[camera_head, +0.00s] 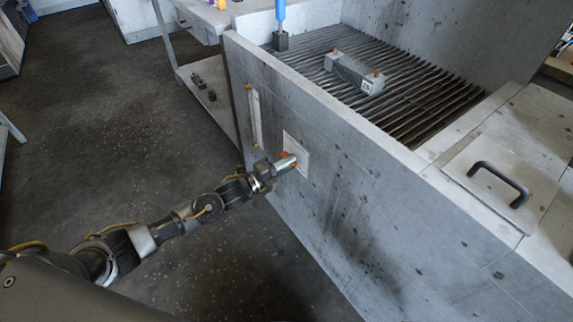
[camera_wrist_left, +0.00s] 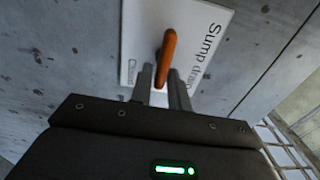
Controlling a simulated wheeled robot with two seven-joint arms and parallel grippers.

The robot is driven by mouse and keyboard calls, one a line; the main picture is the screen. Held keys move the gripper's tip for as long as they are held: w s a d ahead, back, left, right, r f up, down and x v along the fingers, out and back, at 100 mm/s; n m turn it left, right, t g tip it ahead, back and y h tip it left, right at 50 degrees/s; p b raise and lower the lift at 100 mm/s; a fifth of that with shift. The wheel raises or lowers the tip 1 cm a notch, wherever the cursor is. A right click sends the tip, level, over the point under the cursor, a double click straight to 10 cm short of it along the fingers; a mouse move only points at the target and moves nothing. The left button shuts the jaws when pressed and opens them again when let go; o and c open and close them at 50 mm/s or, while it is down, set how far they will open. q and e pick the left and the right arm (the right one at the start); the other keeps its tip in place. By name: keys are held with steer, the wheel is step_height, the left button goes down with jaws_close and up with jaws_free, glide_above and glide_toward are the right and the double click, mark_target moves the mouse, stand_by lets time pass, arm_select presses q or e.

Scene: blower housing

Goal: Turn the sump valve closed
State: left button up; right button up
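The sump valve's orange handle (camera_wrist_left: 167,55) stands out from a white plate (camera_wrist_left: 195,28) lettered "Sump drain" in the left wrist view. Its lower end sits between my left gripper's fingertips (camera_wrist_left: 161,78), which are close together against its sides. The fingers hide part of the handle and the plate's lower edge. Smaller lettering on the plate is hard to read. My right gripper is not in view.
The grey housing (camera_head: 345,165) has a slatted grate (camera_head: 430,88) with a grey block (camera_head: 354,74) on it. A sight tube (camera_head: 255,115) is on the wall left of the plate. A black-handled lid (camera_head: 500,185) is at right. The floor at left is clear.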

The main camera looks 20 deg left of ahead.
arm_select(q)
steer(key=shift+o, duration=1.4)
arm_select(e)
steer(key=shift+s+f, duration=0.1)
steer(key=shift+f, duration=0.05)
arm_select(q)
steer(key=shift+a, duration=0.1)
steer(key=v, duration=1)
steer(key=shift+s+p, duration=0.3)
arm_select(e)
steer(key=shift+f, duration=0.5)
arm_select(q)
steer(key=shift+a, duration=0.2)
